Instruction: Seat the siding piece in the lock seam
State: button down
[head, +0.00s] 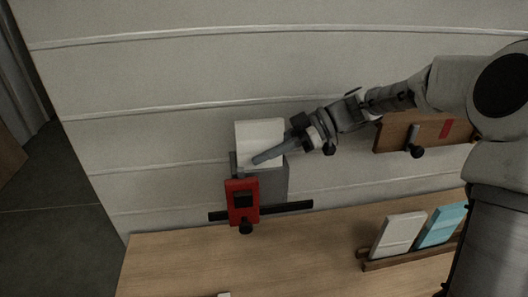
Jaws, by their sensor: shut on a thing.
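The white siding piece (258,131) is upright at the wall, above and behind the red clamp fixture. My gripper (267,156) reaches in from the right and is shut on the siding piece, its dark fingers crossing the lower part. Below is a grey block (274,181), partly covered by the red clamp (241,203) with its black knob. The siding piece's lower edge meets or overlaps the grey block's top, but my fingers hide the contact. The lock seam cannot be made out clearly, nor whether the piece is in it.
A black bar (289,208) runs behind the clamp. On the wooden counter (190,262), a wooden rack (378,263) holds a white panel (399,235) and a cyan panel (440,226). A brown board (394,131) with a black knob is on the ridged pale wall (180,60). The counter's left part is mostly clear.

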jog(key=shift+f+b, duration=0.65)
jog(key=shift+f, duration=0.15)
jog(key=c, duration=0.7)
grip_release()
jog(key=p+v, duration=0.1)
jog(key=v, duration=0.6)
jog(key=shift+d+r, duration=0.25)
